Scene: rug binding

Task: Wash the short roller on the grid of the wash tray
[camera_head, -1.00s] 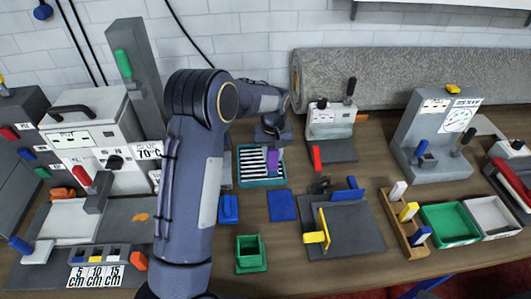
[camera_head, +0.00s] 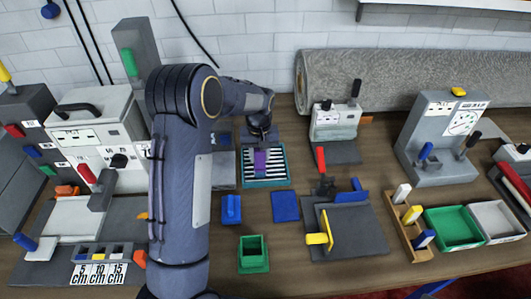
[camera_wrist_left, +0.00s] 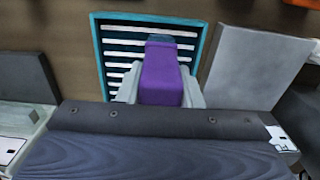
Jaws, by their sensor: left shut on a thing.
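The wash tray (camera_head: 264,183) is a teal frame with a grid of pale bars, on the table in the middle of the head view. It also shows in the left wrist view (camera_wrist_left: 98,62). My left gripper (camera_head: 260,148) is over the tray, shut on a purple part (camera_head: 260,162), which looks like the handle of the short roller. In the left wrist view the purple part (camera_wrist_left: 162,75) sits between the fingers, with a dark bluish end (camera_wrist_left: 161,39) over the grid. I cannot tell whether it touches the bars. My right gripper is not in view.
A blue block (camera_head: 231,208) and a flat blue pad (camera_head: 286,205) lie in front of the tray, with a green open box (camera_head: 253,252) nearer. A grey plate with a yellow piece (camera_head: 318,239) stands to the right. A rolled grey rug (camera_head: 430,70) lies behind.

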